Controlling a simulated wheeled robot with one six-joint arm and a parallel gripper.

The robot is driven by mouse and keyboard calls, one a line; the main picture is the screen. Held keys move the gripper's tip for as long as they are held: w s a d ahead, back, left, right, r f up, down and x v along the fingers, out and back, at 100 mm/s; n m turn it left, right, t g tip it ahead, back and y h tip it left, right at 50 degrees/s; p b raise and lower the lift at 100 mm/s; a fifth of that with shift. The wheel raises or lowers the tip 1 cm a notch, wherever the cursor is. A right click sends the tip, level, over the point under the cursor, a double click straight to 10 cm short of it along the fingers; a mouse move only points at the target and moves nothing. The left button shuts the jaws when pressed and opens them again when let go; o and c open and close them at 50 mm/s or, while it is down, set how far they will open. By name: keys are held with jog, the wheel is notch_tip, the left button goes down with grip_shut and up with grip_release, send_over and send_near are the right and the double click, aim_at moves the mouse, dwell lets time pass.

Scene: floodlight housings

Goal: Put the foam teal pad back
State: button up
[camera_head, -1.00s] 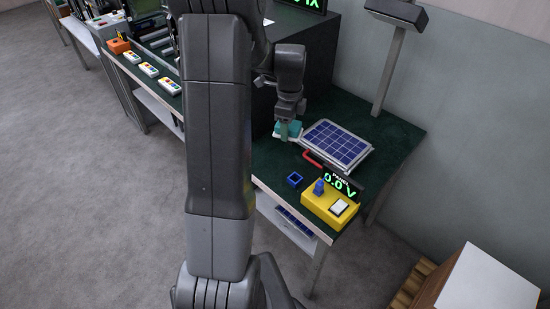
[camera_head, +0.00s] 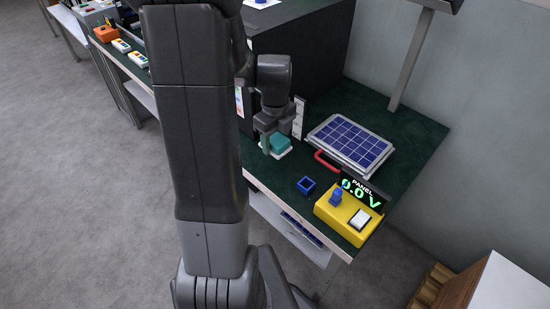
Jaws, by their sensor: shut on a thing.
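The foam teal pad (camera_head: 282,141) is low over the green table top, left of the solar panel. My gripper (camera_head: 270,142) points down and is shut on the pad. Something white shows just under the pad, at its lower edge; I cannot tell whether the pad touches it. Part of the pad is hidden by my fingers.
A solar panel (camera_head: 349,143) lies right of the pad, with a red handle (camera_head: 327,162) at its front. A blue square holder (camera_head: 306,185) and a yellow box (camera_head: 346,218) with a "0.0 V" display (camera_head: 361,191) stand near the front edge. A dark cabinet (camera_head: 300,50) stands behind.

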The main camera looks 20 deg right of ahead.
aim_at(275, 138)
notch_tip(275, 138, down, 7)
jog(key=shift+f, duration=0.15)
jog(key=shift+f+b, duration=0.1)
jog(key=shift+b, duration=0.25)
jog(key=o, duration=1)
jog(key=shift+o, duration=0.2)
notch_tip(275, 138, up, 12)
jog(key=shift+r+p, duration=0.1)
jog(key=shift+p, duration=0.55)
